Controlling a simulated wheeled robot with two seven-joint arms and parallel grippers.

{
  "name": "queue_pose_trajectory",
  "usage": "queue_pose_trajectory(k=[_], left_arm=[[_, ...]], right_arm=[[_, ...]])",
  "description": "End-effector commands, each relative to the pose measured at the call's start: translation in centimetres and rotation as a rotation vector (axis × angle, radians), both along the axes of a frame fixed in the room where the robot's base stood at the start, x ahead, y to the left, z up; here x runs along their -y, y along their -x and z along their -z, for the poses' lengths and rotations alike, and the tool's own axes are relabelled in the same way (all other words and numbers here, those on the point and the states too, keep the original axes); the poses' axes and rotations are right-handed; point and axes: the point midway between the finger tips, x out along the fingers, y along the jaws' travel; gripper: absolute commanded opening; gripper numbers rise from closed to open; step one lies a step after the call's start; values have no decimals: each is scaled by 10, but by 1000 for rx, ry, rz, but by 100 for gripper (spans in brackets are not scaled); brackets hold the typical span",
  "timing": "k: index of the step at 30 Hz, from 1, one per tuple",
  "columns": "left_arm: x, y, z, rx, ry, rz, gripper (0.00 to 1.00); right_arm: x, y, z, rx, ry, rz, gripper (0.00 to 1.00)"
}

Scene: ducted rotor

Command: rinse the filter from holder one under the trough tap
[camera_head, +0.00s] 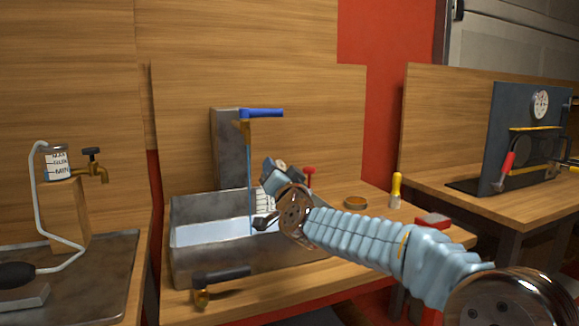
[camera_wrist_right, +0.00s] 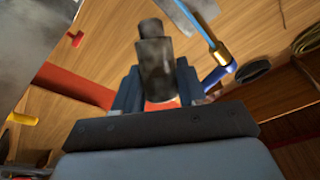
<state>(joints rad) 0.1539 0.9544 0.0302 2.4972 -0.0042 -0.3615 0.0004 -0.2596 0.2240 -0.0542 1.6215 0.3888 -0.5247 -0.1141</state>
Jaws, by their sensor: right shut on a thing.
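My right gripper (camera_head: 264,212) is over the right part of the metal trough (camera_head: 180,270), beside the water stream (camera_head: 250,185) from the trough tap (camera_head: 245,124). The tap's blue lever (camera_head: 262,113) points right. In the right wrist view my right gripper (camera_wrist_right: 156,84) is shut on a dark grey cylindrical piece (camera_wrist_right: 154,52), apparently the filter. The tap's brass spout (camera_wrist_right: 221,56) is close by there, with its stream apart from the piece. In the head view the piece is mostly hidden by my wrist; a white ribbed part shows. My left gripper is in neither view. I cannot identify holder one.
A gauge panel (camera_head: 505,120) stands far right.

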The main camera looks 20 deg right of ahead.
Motion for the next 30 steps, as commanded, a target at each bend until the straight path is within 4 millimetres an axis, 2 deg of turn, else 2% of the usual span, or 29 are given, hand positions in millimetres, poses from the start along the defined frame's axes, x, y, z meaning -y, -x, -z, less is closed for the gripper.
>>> queue_pose_trajectory(k=[4, 15, 30], left_arm=[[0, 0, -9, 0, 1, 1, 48], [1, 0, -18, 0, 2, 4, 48], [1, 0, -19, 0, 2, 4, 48]], right_arm=[[-12, -13, 1, 0, 0, -1, 11], [-34, -38, 9, 1, 0, -1, 11], [-38, -43, 11, 1, 0, 1, 11]])
